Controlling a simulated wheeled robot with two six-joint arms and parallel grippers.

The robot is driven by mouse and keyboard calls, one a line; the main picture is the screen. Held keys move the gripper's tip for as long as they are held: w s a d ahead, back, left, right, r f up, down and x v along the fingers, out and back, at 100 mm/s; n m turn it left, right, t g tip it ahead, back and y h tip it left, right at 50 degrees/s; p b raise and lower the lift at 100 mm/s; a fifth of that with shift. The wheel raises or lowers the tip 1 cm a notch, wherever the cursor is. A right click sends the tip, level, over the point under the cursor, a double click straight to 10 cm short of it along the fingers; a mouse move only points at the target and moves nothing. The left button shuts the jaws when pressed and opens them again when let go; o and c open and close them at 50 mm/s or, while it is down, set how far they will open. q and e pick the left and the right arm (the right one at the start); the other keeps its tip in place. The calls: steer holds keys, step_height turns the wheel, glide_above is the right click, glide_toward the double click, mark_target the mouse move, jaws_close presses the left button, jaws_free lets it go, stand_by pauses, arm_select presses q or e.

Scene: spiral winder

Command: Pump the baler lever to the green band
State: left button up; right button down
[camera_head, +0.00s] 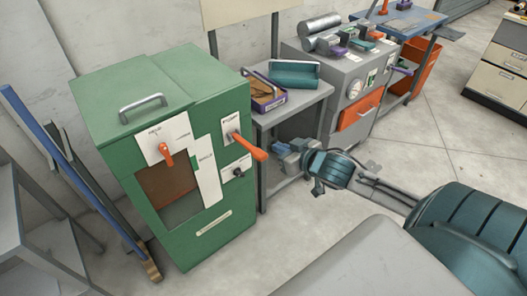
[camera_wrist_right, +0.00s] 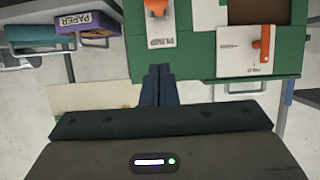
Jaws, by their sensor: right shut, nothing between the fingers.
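The green baler (camera_head: 165,110) stands left of centre in the head view. Its orange pump lever (camera_head: 250,147) sticks out from a white plate (camera_head: 236,128) on the front, pointing down and right. A second orange lever (camera_head: 166,153) sits on another plate to the left. My right gripper (camera_head: 281,152) is to the right of the pump lever's tip, apart from it. Its fingers (camera_wrist_right: 158,84) are together and empty. I cannot make out a green band clearly.
A grey side table (camera_head: 300,100) holds a purple paper box (camera_head: 265,96) and a teal bin (camera_head: 294,73). Beyond it stands a grey machine (camera_head: 340,68) with an orange panel. Blue and dark bars (camera_head: 75,175) lean at the left. Floor in front is clear.

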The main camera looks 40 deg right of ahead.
glide_above(264, 156)
step_height(264, 156, down, 3)
steer(key=shift+w+r, duration=0.1)
step_height(264, 156, down, 4)
steer(key=shift+a+r+p, duration=0.1)
steer(key=shift+r+p, duration=0.15)
steer(key=shift+p, duration=0.05)
arm_select(q)
steer(key=shift+w+r, duration=0.25)
steer(key=shift+w, duration=0.05)
arm_select(e)
steer(key=shift+f, duration=0.5)
arm_select(q)
steer(key=shift+f, duration=0.1)
